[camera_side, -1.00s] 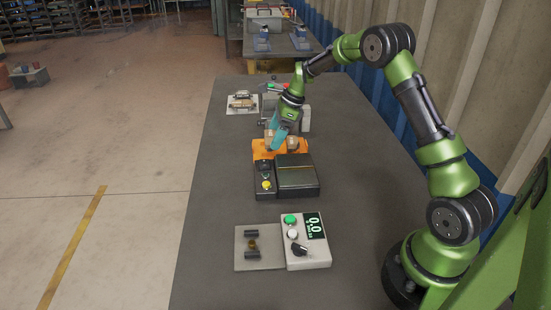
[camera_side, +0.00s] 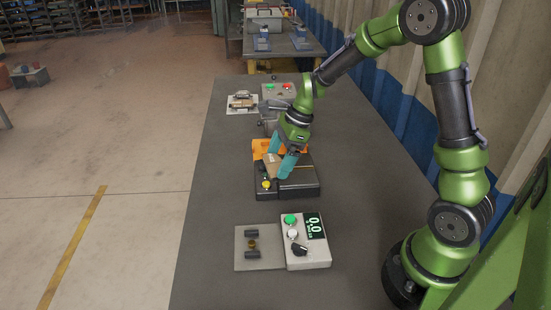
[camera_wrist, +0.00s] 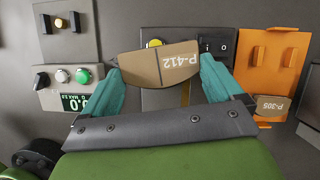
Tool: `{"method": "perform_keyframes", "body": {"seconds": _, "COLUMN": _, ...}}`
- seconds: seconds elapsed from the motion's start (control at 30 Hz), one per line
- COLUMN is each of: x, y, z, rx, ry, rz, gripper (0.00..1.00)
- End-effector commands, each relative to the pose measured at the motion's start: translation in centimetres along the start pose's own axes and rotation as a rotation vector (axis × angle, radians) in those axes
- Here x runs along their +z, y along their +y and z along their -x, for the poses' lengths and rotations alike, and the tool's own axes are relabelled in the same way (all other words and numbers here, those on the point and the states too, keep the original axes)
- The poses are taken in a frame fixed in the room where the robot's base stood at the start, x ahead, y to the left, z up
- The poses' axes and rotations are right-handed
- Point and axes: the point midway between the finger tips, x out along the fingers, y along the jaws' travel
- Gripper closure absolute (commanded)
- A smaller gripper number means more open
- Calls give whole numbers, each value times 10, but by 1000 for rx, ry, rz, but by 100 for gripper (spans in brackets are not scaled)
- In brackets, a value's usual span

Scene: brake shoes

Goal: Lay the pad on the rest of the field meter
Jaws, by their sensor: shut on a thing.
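The pad, brown and marked P-412, (camera_wrist: 150,64) is gripped at its two ends between the teal fingers of my gripper (camera_wrist: 160,70). In the side view my gripper (camera_side: 284,166) holds the pad (camera_side: 272,161) above the dark box. The field meter (camera_side: 306,241) is a pale box with buttons, a knob and a display reading 0.0. Its rest is a grey plate (camera_side: 243,261) with two dark blocks and a brass piece between them. The rest is empty. The meter (camera_wrist: 52,100) and plate (camera_wrist: 67,50) show at left in the wrist view.
An orange holder (camera_wrist: 246,75) holds another pad marked P-305 (camera_wrist: 270,106). The dark box (camera_side: 300,191) with a yellow button lies below my gripper. A pale plate with parts (camera_side: 242,103) lies farther back. Bare table lies between dark box and meter.

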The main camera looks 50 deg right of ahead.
Motion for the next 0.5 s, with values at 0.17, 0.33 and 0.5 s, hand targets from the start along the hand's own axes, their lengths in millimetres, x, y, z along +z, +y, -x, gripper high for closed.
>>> {"method": "perform_keyframes", "body": {"seconds": 0.17, "x": 63, "y": 69, "z": -15, "rx": 45, "ry": -3, "rz": 111, "gripper": 48}}
{"method": "perform_keyframes", "body": {"seconds": 0.33, "x": 94, "y": 129, "z": -24, "rx": 48, "ry": -3, "rz": 118, "gripper": 48}}
{"method": "perform_keyframes", "body": {"seconds": 0.5, "x": 104, "y": 171, "z": -28, "rx": 21, "ry": -2, "rz": 51, "gripper": 48}}
